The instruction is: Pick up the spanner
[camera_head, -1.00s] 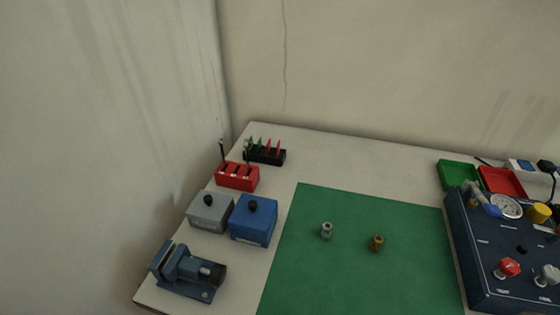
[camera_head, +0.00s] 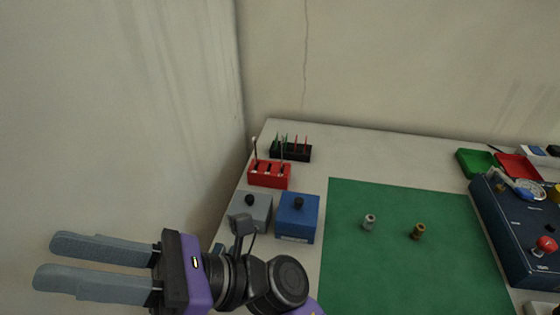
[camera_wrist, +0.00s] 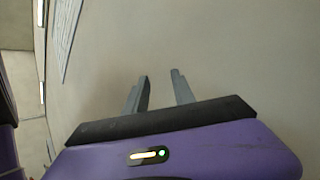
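My gripper (camera_head: 46,261) is at the lower left of the head view, pointing left toward the wall and away from the table. Its two grey fingers are apart with nothing between them; the wrist view also shows them apart (camera_wrist: 159,77). No spanner can be made out for certain. A grey and blue item (camera_head: 517,184) lies on the dark blue trainer box at right, also unclear.
A grey box (camera_head: 251,207) and a blue box (camera_head: 297,217) with black knobs stand before the holder. A black rack (camera_head: 291,153) is behind it. Two small fittings (camera_head: 369,222) stand on the green mat (camera_head: 400,275). The trainer box (camera_head: 520,235) is at right.

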